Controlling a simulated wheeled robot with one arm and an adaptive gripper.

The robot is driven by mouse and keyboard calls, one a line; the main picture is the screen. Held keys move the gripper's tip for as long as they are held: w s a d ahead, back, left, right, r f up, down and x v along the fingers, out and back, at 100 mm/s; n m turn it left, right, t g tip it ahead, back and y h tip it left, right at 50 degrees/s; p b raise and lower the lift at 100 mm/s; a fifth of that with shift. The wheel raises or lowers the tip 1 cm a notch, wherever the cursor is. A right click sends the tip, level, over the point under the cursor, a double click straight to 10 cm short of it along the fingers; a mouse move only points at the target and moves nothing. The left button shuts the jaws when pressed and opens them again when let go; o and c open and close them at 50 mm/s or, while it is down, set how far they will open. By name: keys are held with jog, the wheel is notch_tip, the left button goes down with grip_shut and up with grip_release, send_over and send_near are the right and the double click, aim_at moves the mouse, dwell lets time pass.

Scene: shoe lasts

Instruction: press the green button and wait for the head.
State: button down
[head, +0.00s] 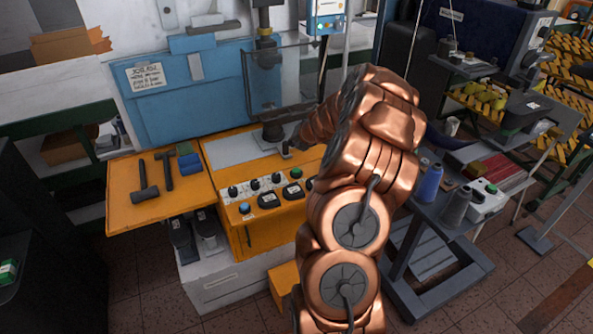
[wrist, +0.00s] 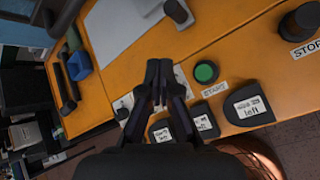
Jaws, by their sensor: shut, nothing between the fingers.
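The green button (wrist: 206,72) is a round cap on the orange panel, beside a START label (wrist: 214,90) in the wrist view. It also shows in the head view (head: 297,173) at the end of the row of controls, just left of my copper arm. My gripper (wrist: 159,68) is shut and empty, its fingertips to the left of the button in the wrist view, apart from it in the picture. Its height above the panel is hard to tell. A dark press part (head: 265,52), possibly the head, is raised above the grey plate (head: 232,148).
A dark STOP knob (wrist: 301,20) stands right of the green button in the wrist view. Black labelled pads (wrist: 246,105) lie along the panel's front. A side cart (head: 425,215) stands at the right.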

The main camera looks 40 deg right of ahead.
jog(key=shift+s+d+f+m, duration=0.15)
jog(key=shift+d+m, duration=0.1)
jog(key=shift+d, duration=0.15)
jog(key=shift+s+d+f+m, duration=0.15)
jog(key=shift+d+m, duration=0.1)
jog(key=shift+d, duration=0.1)
jog(key=shift+f, duration=0.1)
jog(key=b, duration=0.8)
send_over(297, 171)
notch_tip(297, 171, down, 6)
jog(key=shift+d+f, duration=0.15)
jog(key=shift+f, duration=1.15)
jog(key=shift+f, duration=0.95)
dwell(0.7)
jog(key=shift+r+p, duration=0.2)
jog(key=shift+p, duration=0.1)
jog(key=shift+r+p, duration=0.75)
jog(key=shift+p, duration=0.35)
